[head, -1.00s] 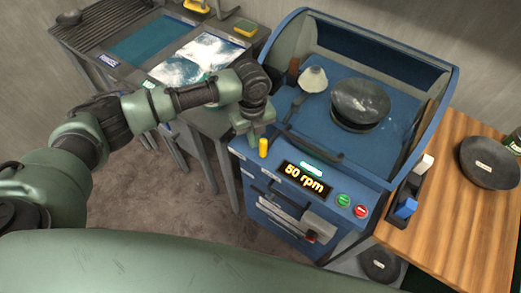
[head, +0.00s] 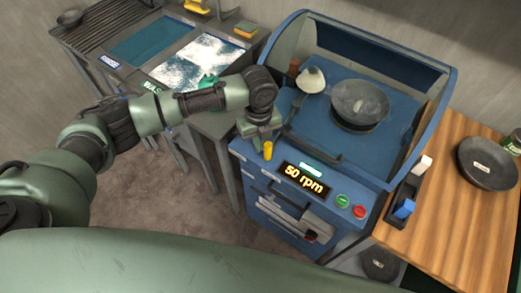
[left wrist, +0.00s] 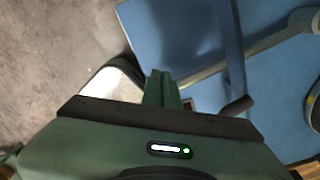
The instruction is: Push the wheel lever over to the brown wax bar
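A lever with a yellow grip (head: 268,150) stands at the front left of the blue machine; I take it as the wheel lever. My left gripper (head: 262,138) is shut and empty, its fingertips close beside the yellow grip; I cannot tell whether they touch. In the left wrist view the two green fingers (left wrist: 161,85) lie together. A pale cone-shaped wheel (head: 311,80) sits inside the machine near a dark arm. The brown wax bar (head: 294,66) stands just left of the wheel at the back left. My right gripper is not in view.
A dark bowl (head: 360,104) sits on the machine's turntable. The front panel display (head: 304,178) reads 50 rpm, beside green and red buttons. A black holder (head: 404,197) with a blue and a white bar stands on the wooden table, with another dark bowl (head: 487,163).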

